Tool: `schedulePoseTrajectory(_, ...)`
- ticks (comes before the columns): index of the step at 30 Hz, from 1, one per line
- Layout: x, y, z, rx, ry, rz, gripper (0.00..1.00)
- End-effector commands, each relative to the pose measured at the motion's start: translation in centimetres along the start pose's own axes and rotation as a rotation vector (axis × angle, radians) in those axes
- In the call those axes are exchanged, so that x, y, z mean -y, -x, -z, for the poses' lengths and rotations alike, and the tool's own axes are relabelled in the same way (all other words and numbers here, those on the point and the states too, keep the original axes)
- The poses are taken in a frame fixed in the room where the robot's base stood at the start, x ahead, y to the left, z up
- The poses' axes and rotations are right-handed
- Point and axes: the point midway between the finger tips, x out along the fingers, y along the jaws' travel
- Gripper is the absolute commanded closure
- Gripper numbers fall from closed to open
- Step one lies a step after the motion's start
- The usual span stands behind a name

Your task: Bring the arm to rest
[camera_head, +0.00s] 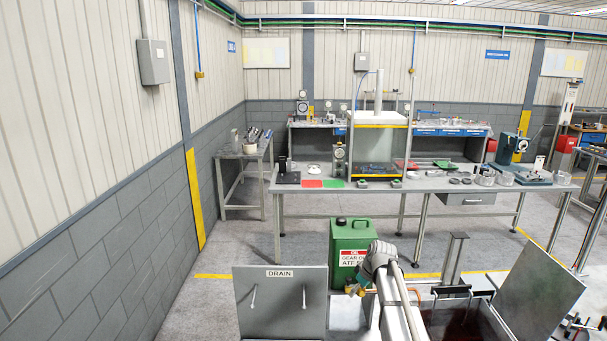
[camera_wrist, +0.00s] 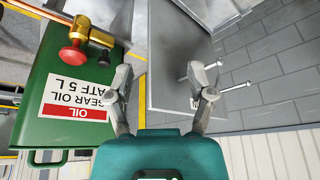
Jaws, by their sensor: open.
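My gripper (camera_wrist: 161,82) shows in the wrist view with its two grey fingers spread apart and nothing between them. Its teal body fills the bottom middle of that view. In the head view my arm (camera_head: 400,300) rises from the bottom edge, bent at the top in front of the green oil can (camera_head: 352,241). The gripper end is small and partly hidden there. The can, with its oil label, is on the left in the wrist view (camera_wrist: 60,130), beside the left finger. I cannot tell the exact gap between them.
A brass fitting with a red knob (camera_wrist: 72,57) is at the wrist view's upper left. A grey DRAIN panel (camera_head: 280,305) stands left of my arm. An open dark bin (camera_head: 465,325) with a raised lid (camera_head: 540,285) is to the right. A long workbench (camera_head: 420,184) stands behind.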

Motion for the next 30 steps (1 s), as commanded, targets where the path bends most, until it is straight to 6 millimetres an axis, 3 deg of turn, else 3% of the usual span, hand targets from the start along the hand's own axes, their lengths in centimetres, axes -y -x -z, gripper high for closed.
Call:
schedulePoseTrajectory(14,5.6,-2.5,-6.1,0.092,-0.175,-0.004,0.30)
schedulePoseTrajectory(30,17.6,-6.8,-21.1,0.308,-0.640,-0.114,0.30)
